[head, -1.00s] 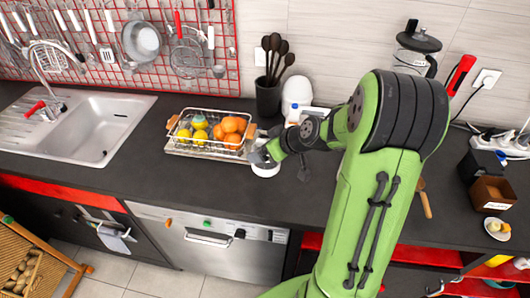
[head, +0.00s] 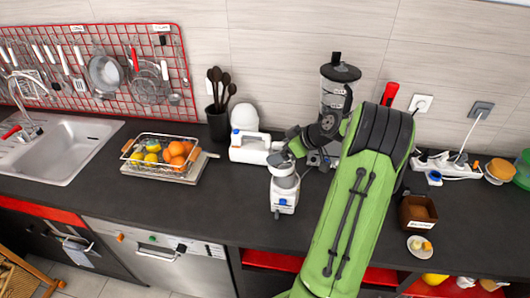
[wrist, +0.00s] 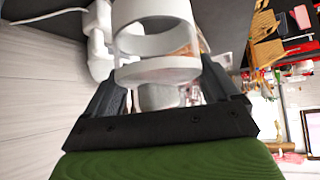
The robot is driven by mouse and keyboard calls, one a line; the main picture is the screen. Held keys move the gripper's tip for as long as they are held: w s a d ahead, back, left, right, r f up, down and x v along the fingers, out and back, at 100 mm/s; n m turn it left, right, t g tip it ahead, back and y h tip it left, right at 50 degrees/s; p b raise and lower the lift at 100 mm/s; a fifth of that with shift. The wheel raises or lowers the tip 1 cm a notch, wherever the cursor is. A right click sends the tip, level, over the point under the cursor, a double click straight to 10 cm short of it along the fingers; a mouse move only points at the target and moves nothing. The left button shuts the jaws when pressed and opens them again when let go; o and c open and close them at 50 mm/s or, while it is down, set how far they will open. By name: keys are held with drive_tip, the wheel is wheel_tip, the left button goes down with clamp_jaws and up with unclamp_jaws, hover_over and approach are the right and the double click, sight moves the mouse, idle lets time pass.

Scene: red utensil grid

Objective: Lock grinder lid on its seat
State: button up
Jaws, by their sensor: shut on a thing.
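The white grinder (head: 284,203) stands upright on the dark counter, with a small blue knob low on its front. My gripper (head: 281,160) is at its top, coming from the right and behind. In the wrist view my gripper (wrist: 160,80) has its two dark fingers on either side of a white round piece, which looks like the lid (wrist: 157,70). A white ring-shaped part (wrist: 155,28) shows beyond it. The gripper is shut on the lid. The gripper partly hides the lid in the head view, so I cannot tell whether it is fully seated.
A white appliance (head: 249,147) stands just left and behind the grinder. A tall grey blender (head: 335,95) is behind my arm. A wire fruit basket (head: 135,150) lies to the left, and a brown box (head: 417,214) to the right.

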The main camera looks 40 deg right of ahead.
sight(287, 167)
drive_tip(key=shift+s+d+r, duration=0.15)
drive_tip(key=shift+s+d, duration=0.55)
drive_tip(key=shift+d, duration=0.15)
drive_tip(key=shift+w+a, duration=0.2)
drive_tip(key=shift+w, duration=0.05)
drive_tip(key=shift+s, duration=0.1)
drive_tip(key=shift+f+b, duration=0.45)
drive_tip(key=shift+b, duration=0.1)
wheel_tip(287, 167, down, 4)
drive_tip(key=b, duration=0.4)
drive_tip(key=shift+f, duration=0.2)
drive_tip(key=shift+f+b, duration=0.1)
drive_tip(key=shift+b, duration=0.55)
drive_tip(key=shift+f+b, duration=0.3)
drive_tip(key=shift+f, duration=0.05)
drive_tip(key=shift+f+b, duration=0.65)
drive_tip(key=shift+b, duration=0.05)
idle(1.0)
